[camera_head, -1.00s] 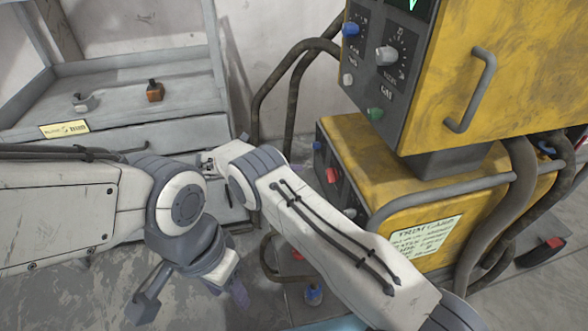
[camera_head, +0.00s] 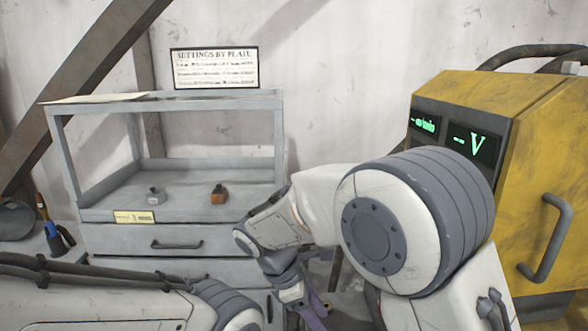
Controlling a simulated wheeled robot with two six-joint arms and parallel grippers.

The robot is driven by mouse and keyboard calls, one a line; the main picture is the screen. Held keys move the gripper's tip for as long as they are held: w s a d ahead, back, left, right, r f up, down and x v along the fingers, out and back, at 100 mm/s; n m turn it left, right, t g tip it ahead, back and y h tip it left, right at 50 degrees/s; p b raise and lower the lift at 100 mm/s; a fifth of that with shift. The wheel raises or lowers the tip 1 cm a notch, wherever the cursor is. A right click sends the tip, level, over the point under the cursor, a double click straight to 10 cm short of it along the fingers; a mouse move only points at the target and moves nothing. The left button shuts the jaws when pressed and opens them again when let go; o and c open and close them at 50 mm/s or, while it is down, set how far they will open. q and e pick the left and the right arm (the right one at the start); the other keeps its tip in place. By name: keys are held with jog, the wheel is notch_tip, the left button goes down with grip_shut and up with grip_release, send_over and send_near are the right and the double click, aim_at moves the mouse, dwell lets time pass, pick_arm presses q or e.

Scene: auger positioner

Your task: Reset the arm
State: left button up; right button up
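My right arm crosses the middle and right of the view, in front of the yellow machine (camera_head: 525,115). Its gripper (camera_head: 312,318) hangs down at the bottom edge, partly cut off, so its finger opening does not show clearly. My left arm lies low along the bottom left, and its gripper is out of view. The yellow machine has two green-lit displays (camera_head: 474,146) on its dark front panel. Its knobs are hidden behind my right arm.
A grey shelf cabinet (camera_head: 105,216) with drawers stands at the back left. A small grey part (camera_head: 155,195) and an orange-brown block (camera_head: 219,194) lie on its shelf. A settings sign (camera_head: 215,68) stands above. A dark handle (camera_head: 546,238) juts from the machine's side.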

jog(key=s+r+m+y, duration=0.1)
jog(key=s+m+y, duration=0.7)
jog(key=s, duration=1.2)
notch_tip(320, 180, up, 22)
jog(key=m+h+p, duration=0.1)
jog(key=m+p, duration=0.1)
jog(key=p, duration=1.9)
jog(key=shift+s+p, duration=0.3)
jog(key=shift+p, duration=0.05)
jog(key=shift+f, duration=0.1)
